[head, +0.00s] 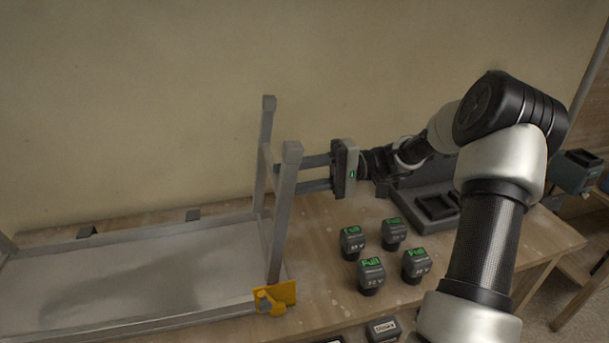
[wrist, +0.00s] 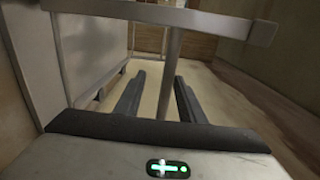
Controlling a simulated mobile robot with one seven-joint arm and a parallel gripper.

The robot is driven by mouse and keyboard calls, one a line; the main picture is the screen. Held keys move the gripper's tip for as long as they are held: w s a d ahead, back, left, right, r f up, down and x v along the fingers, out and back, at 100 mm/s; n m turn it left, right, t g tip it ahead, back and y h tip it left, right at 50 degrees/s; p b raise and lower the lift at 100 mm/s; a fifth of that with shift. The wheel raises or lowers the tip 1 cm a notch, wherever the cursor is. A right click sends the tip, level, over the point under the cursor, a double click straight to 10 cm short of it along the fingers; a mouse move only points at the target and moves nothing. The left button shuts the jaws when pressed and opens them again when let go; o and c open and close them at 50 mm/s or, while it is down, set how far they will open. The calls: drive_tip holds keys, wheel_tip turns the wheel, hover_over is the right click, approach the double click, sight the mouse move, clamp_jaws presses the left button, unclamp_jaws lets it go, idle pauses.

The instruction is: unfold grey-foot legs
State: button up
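A metal work platform (head: 130,275) lies on the bench with its underside up. At its right end a leg frame stands about upright, with two legs (head: 281,220) capped by grey feet (head: 292,151). A yellow latch (head: 274,298) sits at the foot of the near leg. My gripper (head: 305,172) reaches in from the right, its fingers passing behind the near leg. In the wrist view the fingers (wrist: 158,98) are apart, with the frame's crossbar (wrist: 172,65) running between them. Contact with the crossbar cannot be told. A grey foot also shows there (wrist: 263,32).
Several batteries with green "Full" labels (head: 371,272) stand right of the platform, below my arm. A dark charger (head: 425,205) is behind them. A further labelled block (head: 383,329) is at the front edge. The plaster wall (head: 150,110) closes off the back.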

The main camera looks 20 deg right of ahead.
drive_tip(key=d+b, duration=0.1)
drive_tip(key=d, duration=1.6)
drive_tip(key=shift+d+r, duration=0.15)
